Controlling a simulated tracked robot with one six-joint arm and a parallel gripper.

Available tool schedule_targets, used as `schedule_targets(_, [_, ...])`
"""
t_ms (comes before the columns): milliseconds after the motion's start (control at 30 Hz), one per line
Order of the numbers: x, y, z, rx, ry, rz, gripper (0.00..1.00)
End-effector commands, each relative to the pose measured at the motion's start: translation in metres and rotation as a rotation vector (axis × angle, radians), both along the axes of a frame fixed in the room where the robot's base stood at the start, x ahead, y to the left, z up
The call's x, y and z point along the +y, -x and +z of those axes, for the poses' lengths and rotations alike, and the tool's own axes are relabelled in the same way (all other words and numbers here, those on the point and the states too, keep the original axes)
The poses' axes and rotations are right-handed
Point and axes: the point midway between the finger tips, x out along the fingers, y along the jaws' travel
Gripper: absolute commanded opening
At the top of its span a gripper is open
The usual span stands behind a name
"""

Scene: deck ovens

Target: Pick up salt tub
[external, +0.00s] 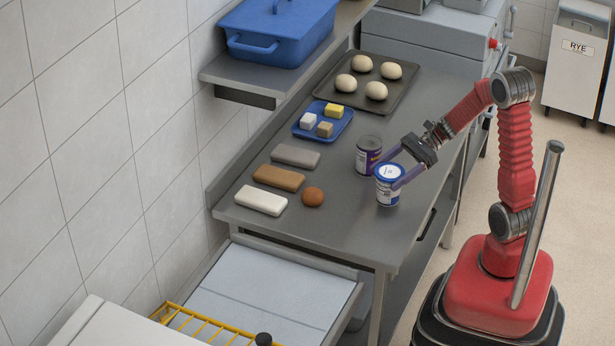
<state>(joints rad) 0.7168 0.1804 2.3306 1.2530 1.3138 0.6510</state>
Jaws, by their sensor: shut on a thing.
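A white and blue tub (389,192), which I take to be the salt tub, stands upright near the right edge of the steel counter (345,225). Its label is too small to read. My gripper (389,174) reaches in from the right and is shut on this tub, with one finger on its far side and one on its near right side. I cannot tell whether the tub's base touches the counter. A dark purple can with a grey lid (368,150) stands close behind it, near the far finger.
Left of the tub lie a brown ball (312,197) and grey, tan and white blocks (261,200). Farther back are a blue tray (303,134) with small cubes and a dark tray (360,105) with dough balls. A blue bin (277,30) sits on the wall shelf.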

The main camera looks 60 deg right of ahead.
Motion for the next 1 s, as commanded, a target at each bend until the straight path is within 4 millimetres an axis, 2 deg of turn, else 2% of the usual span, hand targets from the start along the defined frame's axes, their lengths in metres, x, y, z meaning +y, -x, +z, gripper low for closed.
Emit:
schedule_targets(300, [0.000, -0.001, 0.048, -0.006, 0.002, 0.000, 0.27])
schedule_targets(500, [0.000, -0.001, 0.072, -0.006, 0.001, 0.000, 0.27])
schedule_targets(700, [0.000, 0.000, 0.080, -0.002, -0.002, 0.000, 0.27])
schedule_targets(1000, [0.000, 0.000, 0.080, -0.002, -0.002, 0.000, 0.27])
